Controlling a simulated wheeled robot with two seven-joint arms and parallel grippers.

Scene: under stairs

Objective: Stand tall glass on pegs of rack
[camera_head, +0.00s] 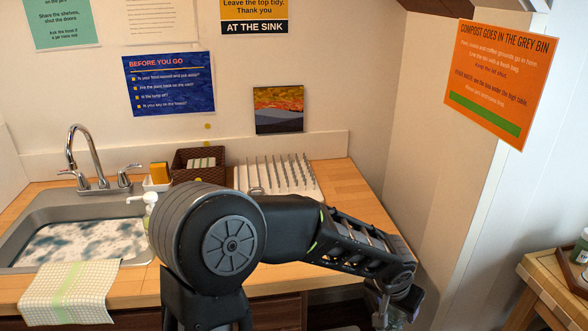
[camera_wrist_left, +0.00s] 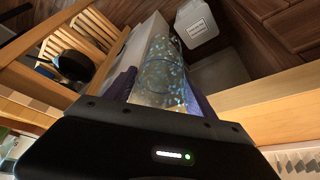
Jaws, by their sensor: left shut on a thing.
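The rack (camera_head: 300,186) is a pale board with rows of upright metal pegs, on the wooden counter against the back wall in the head view. My own arm covers its front part. The tall glass (camera_wrist_left: 165,70) is clear with a pale speckled pattern. It shows in the left wrist view between the two fingers of my left gripper (camera_wrist_left: 160,92), which is shut on it. In the head view my left gripper is low, right of and below the rack, and its fingers and the glass cannot be made out. My right gripper is in neither view.
A sink (camera_head: 85,243) with a tap lies left of the rack. A brown basket (camera_head: 187,158), a sponge holder (camera_head: 157,183) and a soap bottle (camera_head: 150,201) stand between them. A towel (camera_head: 68,291) hangs over the front edge. The counter right of the rack is clear.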

